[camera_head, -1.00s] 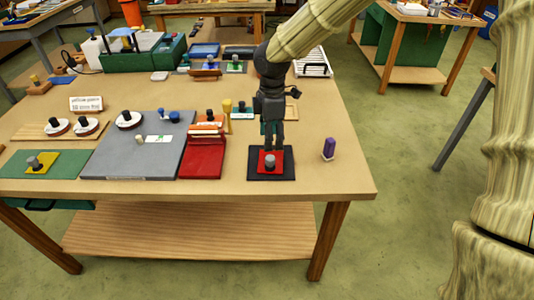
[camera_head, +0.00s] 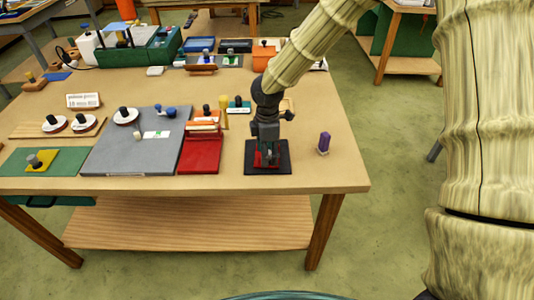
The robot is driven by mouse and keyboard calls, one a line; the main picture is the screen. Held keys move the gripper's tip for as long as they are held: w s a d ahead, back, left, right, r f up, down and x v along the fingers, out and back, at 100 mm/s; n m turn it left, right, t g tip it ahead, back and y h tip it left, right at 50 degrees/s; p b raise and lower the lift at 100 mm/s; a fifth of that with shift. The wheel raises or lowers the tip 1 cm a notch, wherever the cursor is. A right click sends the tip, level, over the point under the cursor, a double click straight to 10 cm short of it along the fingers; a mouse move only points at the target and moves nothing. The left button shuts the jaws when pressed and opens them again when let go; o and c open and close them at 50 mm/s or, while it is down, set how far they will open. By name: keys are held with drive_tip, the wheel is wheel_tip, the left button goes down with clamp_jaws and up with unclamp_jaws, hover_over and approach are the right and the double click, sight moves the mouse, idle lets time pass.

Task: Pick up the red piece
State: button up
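The red piece (camera_head: 259,163) is a small red square with a grey knob on top. It lies on a black square mat (camera_head: 281,167) near the front right of the table. My gripper (camera_head: 267,157) points down over the piece, its fingers on either side of the knob, which they mostly hide. Whether the fingers touch the knob is too small to tell.
A purple object (camera_head: 324,143) stands right of the mat. A red panel (camera_head: 200,155) and a grey board (camera_head: 115,155) lie to the left. A yellow piece (camera_head: 41,160) sits on a green mat (camera_head: 14,161). The table's front edge is close to the mat.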

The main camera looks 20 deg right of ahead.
drive_tip(key=shift+s+f, duration=0.1)
drive_tip(key=shift+f, duration=0.65)
drive_tip(key=c, duration=1.1)
drive_tip(key=shift+o, duration=0.2)
drive_tip(key=shift+r+b, duration=0.35)
drive_tip(key=shift+r, duration=0.5)
drive_tip(key=shift+s+a+r+b, duration=0.15)
drive_tip(key=shift+r+b, duration=0.3)
drive_tip(key=shift+r, duration=0.45)
drive_tip(key=s+a+r+b, duration=0.1)
drive_tip(key=s+a+b, duration=0.3)
drive_tip(key=s+a, duration=0.6)
drive_tip(key=shift+s+r, duration=0.25)
drive_tip(key=shift+s, duration=0.75)
